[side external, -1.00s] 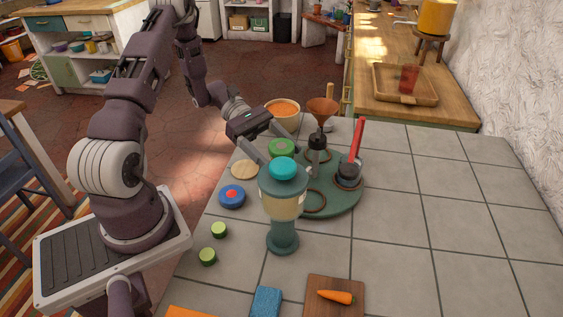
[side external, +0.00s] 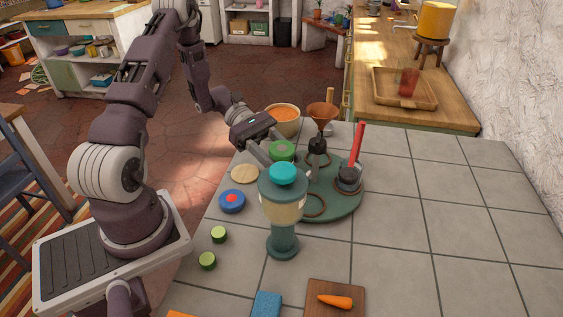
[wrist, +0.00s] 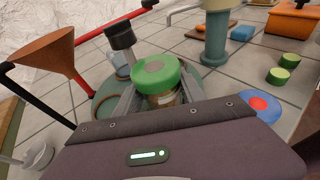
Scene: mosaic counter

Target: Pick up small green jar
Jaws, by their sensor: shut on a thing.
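The small green jar (side external: 281,150) has a bright green lid with a greyish disc on top. In the wrist view the jar (wrist: 157,76) shows a glassy, brownish body under the lid. My gripper (wrist: 160,97) has one finger on each side of the jar body and is shut on it. In the side view my gripper (side external: 275,157) reaches in from the upper left, its fingertips partly hidden. The jar is upright at the left edge of the round green tray (side external: 345,203). I cannot tell whether its base is clear of the surface.
A tall teal dispenser (side external: 283,215) stands just in front of the jar. A funnel (side external: 322,113) and a red-handled item (side external: 357,147) are on the tray side. A soup bowl (side external: 284,122) is behind. A blue disc (side external: 232,201) lies left. The right tiles are clear.

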